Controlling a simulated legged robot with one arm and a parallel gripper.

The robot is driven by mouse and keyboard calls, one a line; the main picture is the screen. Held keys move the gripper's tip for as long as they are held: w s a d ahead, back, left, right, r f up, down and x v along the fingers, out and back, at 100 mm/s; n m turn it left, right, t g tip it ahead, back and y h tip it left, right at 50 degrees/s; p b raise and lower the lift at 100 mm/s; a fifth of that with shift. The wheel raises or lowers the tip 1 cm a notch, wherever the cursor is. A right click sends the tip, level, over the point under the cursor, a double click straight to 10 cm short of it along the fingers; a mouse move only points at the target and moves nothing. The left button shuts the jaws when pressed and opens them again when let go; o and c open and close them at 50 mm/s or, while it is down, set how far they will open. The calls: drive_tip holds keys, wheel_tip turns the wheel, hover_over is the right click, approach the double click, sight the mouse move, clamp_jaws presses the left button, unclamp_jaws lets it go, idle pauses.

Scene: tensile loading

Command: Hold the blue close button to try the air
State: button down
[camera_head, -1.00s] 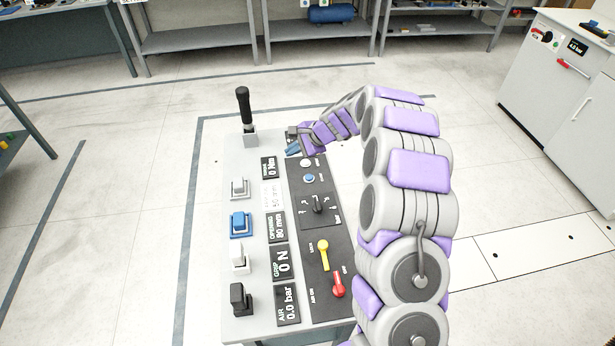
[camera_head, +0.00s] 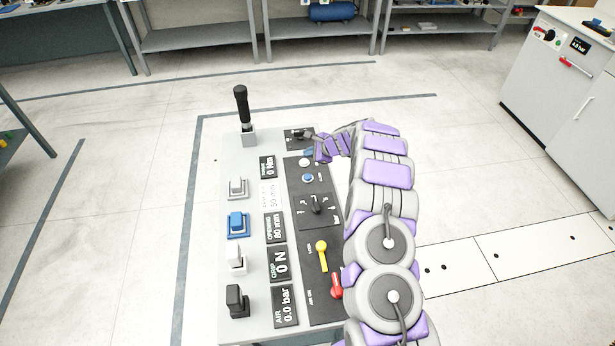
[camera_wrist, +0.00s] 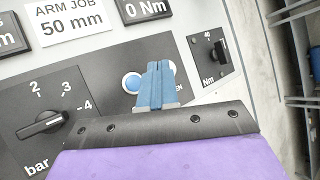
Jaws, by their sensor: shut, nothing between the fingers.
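The blue close button (camera_head: 308,178) is a round cap on the dark right panel of the console. It also shows in the wrist view (camera_wrist: 133,83), just left of my fingers, its label hidden. My gripper (camera_head: 308,152) has blue fingers, shut and empty, at the panel's far end beside the white button (camera_head: 304,162). In the wrist view my fingers (camera_wrist: 154,66) stand between the two buttons and cover most of the white one. I see no contact with the blue button. The air display (camera_head: 285,306) reads 0.0 bar, the grip display (camera_head: 280,264) 0 N and the opening display (camera_head: 276,227) 80 mm.
A bar knob (camera_head: 316,204), a yellow lever (camera_head: 321,248) and a red lever (camera_head: 336,286) sit nearer on the panel. An Nm knob (camera_wrist: 222,51) is right of my fingers. A tall black-handled lever (camera_head: 242,105) and several switches line the console's left side.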

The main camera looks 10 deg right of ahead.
sight(309, 178)
drive_tip(key=shift+f, duration=0.1)
drive_tip(key=shift+f+b, duration=2.7)
drive_tip(key=shift+f, duration=1.65)
drive_tip(key=shift+f, duration=0.1)
drive_tip(key=shift+s+f+b, duration=0.1)
drive_tip(key=shift+f+b, duration=0.15)
drive_tip(key=shift+b, duration=0.05)
drive_tip(key=shift+f+b, duration=0.3)
drive_tip(key=shift+f, duration=0.25)
idle(0.4)
drive_tip(key=shift+r, duration=0.1)
idle(0.4)
drive_tip(key=shift+r+p, duration=0.55)
drive_tip(key=shift+r, duration=0.35)
drive_tip(key=shift+r+p, duration=1.55)
drive_tip(key=shift+r, duration=0.95)
